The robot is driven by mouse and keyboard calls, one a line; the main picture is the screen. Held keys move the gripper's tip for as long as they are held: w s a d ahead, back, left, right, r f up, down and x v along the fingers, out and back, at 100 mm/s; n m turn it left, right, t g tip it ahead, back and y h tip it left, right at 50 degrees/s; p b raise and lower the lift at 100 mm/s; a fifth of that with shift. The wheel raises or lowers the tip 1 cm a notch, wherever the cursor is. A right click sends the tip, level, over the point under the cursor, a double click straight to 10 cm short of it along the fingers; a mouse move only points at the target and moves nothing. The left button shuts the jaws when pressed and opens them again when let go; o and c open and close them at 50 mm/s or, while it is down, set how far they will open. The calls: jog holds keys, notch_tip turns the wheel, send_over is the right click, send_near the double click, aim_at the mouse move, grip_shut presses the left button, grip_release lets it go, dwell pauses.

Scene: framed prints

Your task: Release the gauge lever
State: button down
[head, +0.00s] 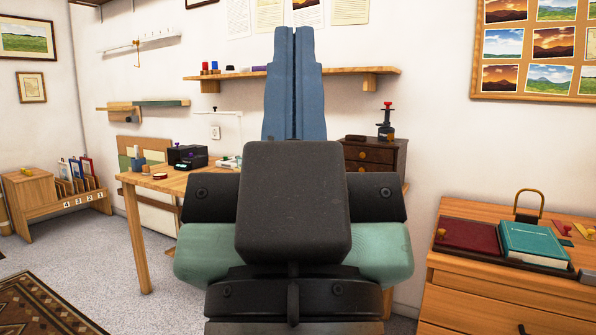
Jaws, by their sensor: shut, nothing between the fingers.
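My gripper (293,40) fills the middle of the head view, with its two long blue fingers pointing up and together. It is shut with nothing between the fingers. I cannot pick out a gauge lever for sure. A white ruler-like bar (152,39) with a small hanging arm is fixed high on the left wall. Below it is a wooden wall fixture (123,112) with a greenish bar. A thin white rod (220,112) is on the wall above the table. My gripper is apart from all of these in the picture and hides part of the table and back wall.
A wooden table (145,190) with a dark device (187,156) stands behind my gripper. A wall shelf (350,75) is above it. A dresser (500,290) with a teal book (535,243) is at right. A file rack (65,203) is at left. Grey floor is open at lower left.

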notch_tip(320, 180, up, 36)
jog(key=p, duration=3.3)
jog(key=shift+f, duration=0.25)
jog(key=shift+w, duration=0.15)
